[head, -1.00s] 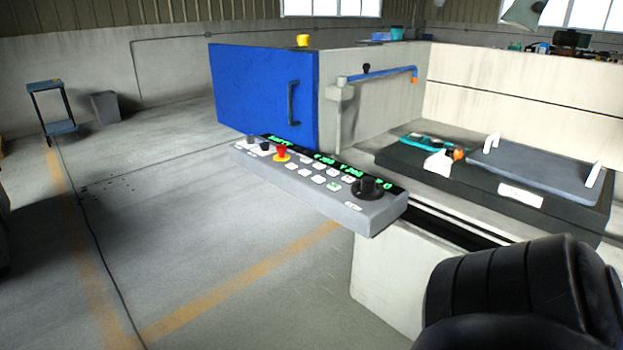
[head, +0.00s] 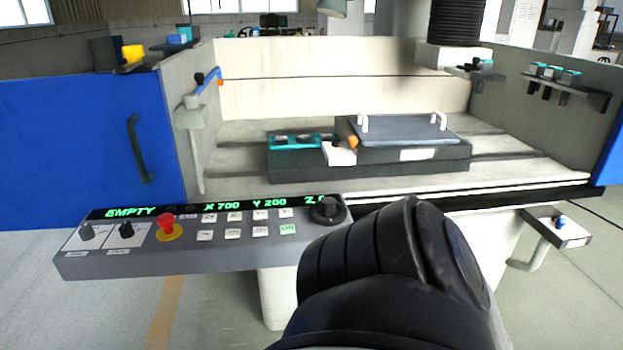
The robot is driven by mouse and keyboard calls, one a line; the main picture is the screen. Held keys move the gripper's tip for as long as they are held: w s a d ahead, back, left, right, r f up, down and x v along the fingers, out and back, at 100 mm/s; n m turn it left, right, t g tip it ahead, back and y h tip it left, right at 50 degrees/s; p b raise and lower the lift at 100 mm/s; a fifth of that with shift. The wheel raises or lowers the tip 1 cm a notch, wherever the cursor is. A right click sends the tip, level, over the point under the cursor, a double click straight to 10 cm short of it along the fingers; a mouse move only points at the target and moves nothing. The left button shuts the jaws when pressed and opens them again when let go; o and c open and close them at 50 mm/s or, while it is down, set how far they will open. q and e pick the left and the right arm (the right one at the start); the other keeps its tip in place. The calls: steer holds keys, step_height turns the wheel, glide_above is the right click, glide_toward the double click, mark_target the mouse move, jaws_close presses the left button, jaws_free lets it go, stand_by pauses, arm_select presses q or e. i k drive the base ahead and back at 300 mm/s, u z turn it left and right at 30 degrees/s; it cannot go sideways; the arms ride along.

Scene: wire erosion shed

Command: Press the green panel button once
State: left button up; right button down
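The grey control panel (head: 190,255) juts out at the front left of the machine in the head view. The green button (head: 288,230) is a small pale green key in its lower row, at the right end, below the black knob's (head: 327,210) left side. A red emergency stop (head: 166,226) on a yellow ring sits further left. The display strip reads EMPTY, X 700, Y 200, and a Z value partly hidden by the knob. A black arm link of mine fills the bottom centre, just right of the green button. Neither gripper shows.
The machine bed holds a dark block with a grey plate (head: 395,129) with white handles. A blue door (head: 85,140) stands open at left. A small side shelf (head: 560,230) juts out at right. Open floor lies in front at left.

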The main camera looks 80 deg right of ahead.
mark_target(286, 230)
steer(key=z, duration=0.95)
steer(key=i, duration=0.85)
steer(key=z, duration=0.85)
